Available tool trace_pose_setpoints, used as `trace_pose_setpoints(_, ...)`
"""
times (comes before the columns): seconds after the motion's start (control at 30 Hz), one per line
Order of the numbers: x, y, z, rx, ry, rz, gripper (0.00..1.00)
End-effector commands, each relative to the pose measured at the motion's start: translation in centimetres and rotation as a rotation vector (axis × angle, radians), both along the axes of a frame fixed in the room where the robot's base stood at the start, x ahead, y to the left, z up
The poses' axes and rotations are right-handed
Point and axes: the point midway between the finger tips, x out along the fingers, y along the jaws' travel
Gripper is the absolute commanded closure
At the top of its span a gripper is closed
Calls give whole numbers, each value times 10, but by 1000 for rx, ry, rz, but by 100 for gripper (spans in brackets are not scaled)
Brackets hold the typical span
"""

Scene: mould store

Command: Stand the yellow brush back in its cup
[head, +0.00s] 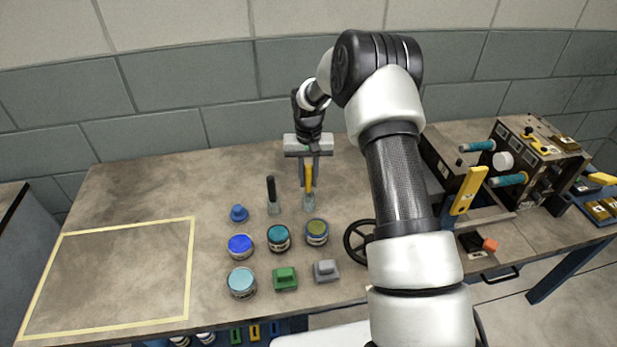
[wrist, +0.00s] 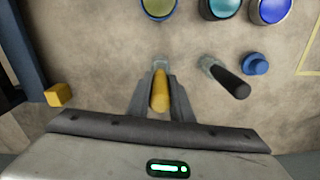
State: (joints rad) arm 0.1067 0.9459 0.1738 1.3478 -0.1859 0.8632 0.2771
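The yellow brush (head: 309,178) is upright with its handle up, its lower end at a clear, greyish cup (head: 309,204). In the wrist view the yellow handle (wrist: 160,90) lies between my two fingers, which close in on both its sides, and the cup (wrist: 159,63) shows just past the fingertips. My gripper (head: 308,175) points down and appears shut on the handle. The brush's lower end looks to be inside the cup, but I cannot tell whether it rests on the bottom.
A black-handled brush (head: 271,188) stands in a similar cup just left. Several round tins, including a teal one (head: 278,238), and a green block (head: 285,278) stand nearer. A black handwheel (head: 360,242) is to the right. The yellow-taped area (head: 192,260) at left is empty.

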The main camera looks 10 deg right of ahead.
Motion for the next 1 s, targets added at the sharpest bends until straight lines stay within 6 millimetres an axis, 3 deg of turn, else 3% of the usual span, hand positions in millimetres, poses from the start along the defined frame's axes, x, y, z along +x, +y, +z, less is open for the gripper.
trace_pose_setpoints(0.03,0,0,0,0,0,0,74)
trace_pose_setpoints(0.13,0,0,0,0,0,0,59)
trace_pose_setpoints(0.53,1,0,9,0,-3,0,59)
trace_pose_setpoints(0.67,1,0,32,0,-4,-1,59)
trace_pose_setpoints(1.0,1,0,115,-1,-5,0,59)
